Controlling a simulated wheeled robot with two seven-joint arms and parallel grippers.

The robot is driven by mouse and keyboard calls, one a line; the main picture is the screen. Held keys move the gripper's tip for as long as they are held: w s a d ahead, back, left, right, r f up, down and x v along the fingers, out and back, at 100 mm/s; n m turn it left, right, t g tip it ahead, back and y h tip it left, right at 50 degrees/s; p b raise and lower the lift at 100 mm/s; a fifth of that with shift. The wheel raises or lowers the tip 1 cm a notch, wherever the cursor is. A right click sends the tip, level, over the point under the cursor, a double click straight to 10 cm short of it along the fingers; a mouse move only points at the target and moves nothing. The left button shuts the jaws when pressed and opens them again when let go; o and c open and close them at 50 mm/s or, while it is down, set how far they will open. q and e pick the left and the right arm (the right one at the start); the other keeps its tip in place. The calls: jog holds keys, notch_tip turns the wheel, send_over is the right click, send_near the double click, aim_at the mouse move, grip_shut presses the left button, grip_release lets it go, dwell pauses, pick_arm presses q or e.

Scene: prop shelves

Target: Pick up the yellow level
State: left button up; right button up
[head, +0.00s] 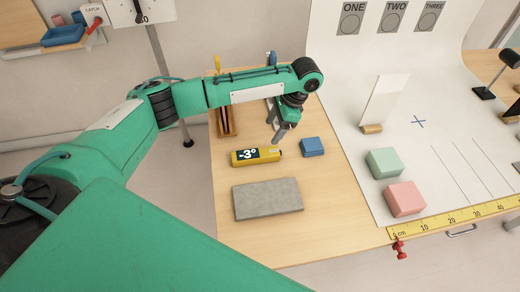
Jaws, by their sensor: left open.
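The yellow level (273,154) lies on the wooden table (228,221), with a dark display reading "-3°". My left arm reaches over the table from the left. My left gripper (277,139) points down just above and behind the level's right end. It is open and appears empty, with its fingers apart from the level as far as I can tell. My right gripper is not in the head view.
A grey slab (267,200) lies in front of the level. A blue block (312,147) sits to its right. A wooden rack (226,122) stands behind it. Green (384,163) and pink (404,198) blocks stand on the white sheet, near a yellow ruler (455,217).

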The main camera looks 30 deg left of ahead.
pick_arm(q)
send_near(257, 153)
jog(key=p+x, duration=0.1)
jog(key=x, duration=0.1)
jog(key=shift+s+f, duration=0.2)
jog(key=shift+f, duration=0.05)
jog(key=shift+a+f, duration=0.25)
jog(key=shift+f, duration=0.75)
jog(key=shift+a+f, duration=0.1)
jog(key=shift+f, duration=0.15)
jog(key=shift+s+a+f, duration=0.1)
jog(key=shift+s+f, duration=0.05)
jog(key=shift+f, duration=0.05)
jog(key=p+x, duration=0.1)
jog(key=x, duration=0.2)
jog(key=shift+s+a+f+p, duration=0.2)
jog(key=shift+s+p, duration=0.05)
jog(key=shift+p, duration=0.15)
jog(key=shift+a+f, duration=0.1)
jog(key=shift+f, duration=0.4)
jog(key=c, duration=1.2)
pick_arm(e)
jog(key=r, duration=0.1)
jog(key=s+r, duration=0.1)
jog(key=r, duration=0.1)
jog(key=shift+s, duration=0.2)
pick_arm(q)
jog(key=shift+r, duration=0.15)
